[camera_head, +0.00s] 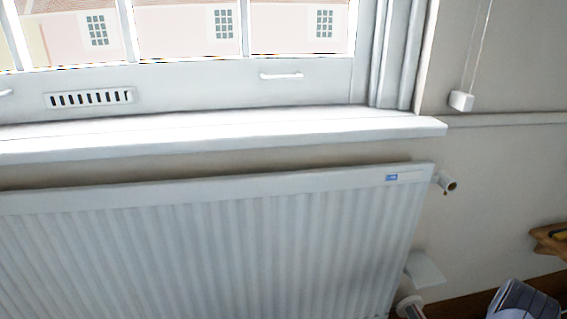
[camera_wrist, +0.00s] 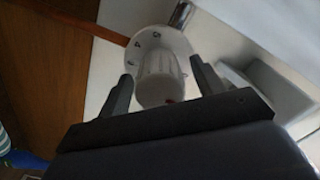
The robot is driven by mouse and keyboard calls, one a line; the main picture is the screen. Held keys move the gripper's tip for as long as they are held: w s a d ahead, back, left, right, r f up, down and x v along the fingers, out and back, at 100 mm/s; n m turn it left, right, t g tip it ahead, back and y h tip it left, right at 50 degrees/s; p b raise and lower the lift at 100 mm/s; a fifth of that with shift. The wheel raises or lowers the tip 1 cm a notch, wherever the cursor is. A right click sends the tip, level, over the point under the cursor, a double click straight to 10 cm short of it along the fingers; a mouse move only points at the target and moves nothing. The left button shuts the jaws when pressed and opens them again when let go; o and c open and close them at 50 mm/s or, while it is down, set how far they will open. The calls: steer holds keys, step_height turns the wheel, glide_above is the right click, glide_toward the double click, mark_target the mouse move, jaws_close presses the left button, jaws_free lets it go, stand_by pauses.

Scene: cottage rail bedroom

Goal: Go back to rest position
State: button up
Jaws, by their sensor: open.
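My gripper (camera_wrist: 161,70) is open in the wrist view, with its two dark fingers apart. A white ribbed radiator valve knob (camera_wrist: 157,80) with a numbered dial (camera_wrist: 160,40) shows between the fingers. Gaps show on both sides of the knob, so the fingers do not appear to grip it. I cannot tell how deep the knob lies between them. In the head view a white round part, likely the same valve (camera_head: 409,307), shows at the lower right end of the radiator (camera_head: 200,245). My gripper's fingers cannot be made out in the head view.
A white window sill (camera_head: 220,137) juts out above the radiator. A pipe stub (camera_head: 447,184) sticks out at the radiator's upper right. A wooden piece of furniture (camera_head: 548,240) stands at the right edge. In the wrist view, brown wood (camera_wrist: 50,60) lies at the left.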

steer(key=m, duration=0.4)
steer(key=shift+m, duration=0.4)
steer(key=m, duration=1)
steer(key=shift+f+m, duration=0.1)
steer(key=shift+m, duration=0.3)
steer(key=m, duration=0.4)
steer(key=shift+a, duration=0.1)
